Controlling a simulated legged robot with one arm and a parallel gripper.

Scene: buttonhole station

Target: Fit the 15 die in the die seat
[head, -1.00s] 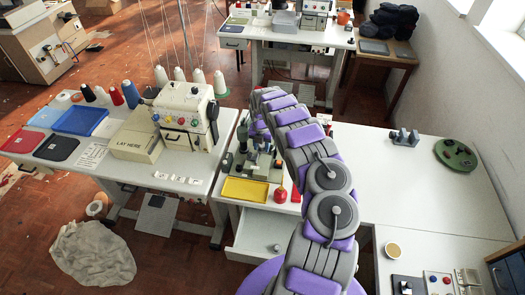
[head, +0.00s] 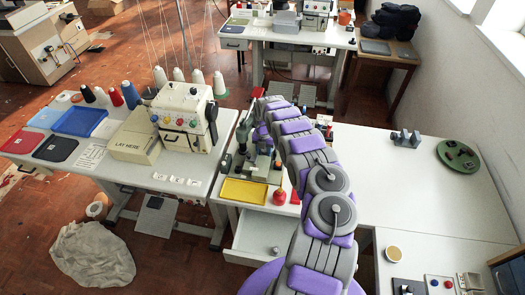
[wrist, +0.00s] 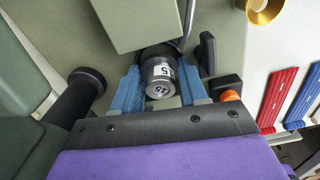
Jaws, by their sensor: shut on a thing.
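The 15 die (wrist: 158,78) is a short grey metal cylinder with "15" on its end and on a white side label. In the wrist view my gripper (wrist: 160,92) has its two blue fingers on either side of it, shut on it. The die's far end is at a dark round edge under a grey-green block (wrist: 130,18). I cannot tell whether that edge is the die seat or whether the die is inside it. In the head view my arm reaches to the small green press (head: 255,150), and my fingers and the die are hidden.
In the wrist view a black cylindrical handle (wrist: 78,98) is close on the left. A black lever (wrist: 207,52) and an orange knob (wrist: 230,95) are close on the right. A brass cup (wrist: 264,8) and red (wrist: 278,98) and blue (wrist: 303,98) ribbed strips lie further right.

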